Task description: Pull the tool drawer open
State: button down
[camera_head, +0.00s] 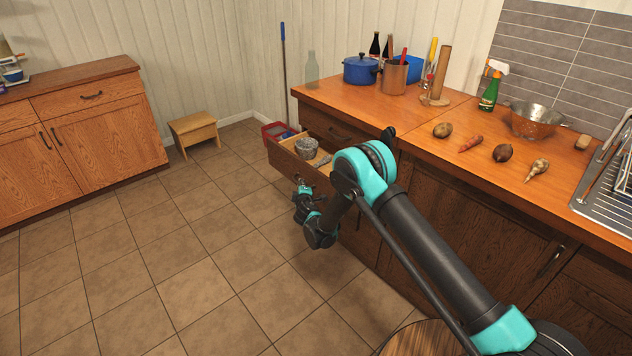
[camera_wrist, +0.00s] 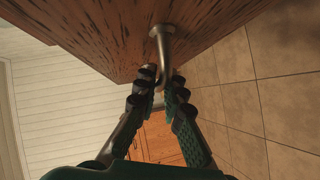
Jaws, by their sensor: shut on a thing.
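The tool drawer (camera_head: 290,163) stands pulled out from the left end of the counter in the head view. A grey tin-like container and some other items lie inside it. My gripper (camera_head: 304,191) is low in front of the drawer front. In the wrist view, my gripper (camera_wrist: 160,92) has its two fingers closed around a metal handle (camera_wrist: 162,42) on the wooden drawer front (camera_wrist: 95,32). The handle's far part is hidden between the fingers. The handle is hidden in the head view.
The counter (camera_head: 420,165) holds a blue pot (camera_head: 360,70), a copper utensil holder (camera_head: 393,77), vegetables and a colander (camera_head: 535,121). A red bin (camera_head: 273,131) and a wooden stool (camera_head: 194,130) stand beyond the drawer. The tiled floor left of the drawer is clear.

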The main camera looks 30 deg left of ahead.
jog(key=s+a, duration=0.4)
jog(key=s, duration=0.6)
jog(key=s+a, duration=0.4)
jog(key=s, duration=0.6)
jog(key=shift+s, duration=0.2)
jog(key=shift+a, duration=0.1)
jog(key=c, duration=1.6)
grip_release()
jog(key=shift+s, duration=0.1)
jog(key=v, duration=1.1)
jog(key=shift+s+r, duration=0.1)
jog(key=shift+s, duration=0.2)
jog(key=shift+s, duration=0.1)
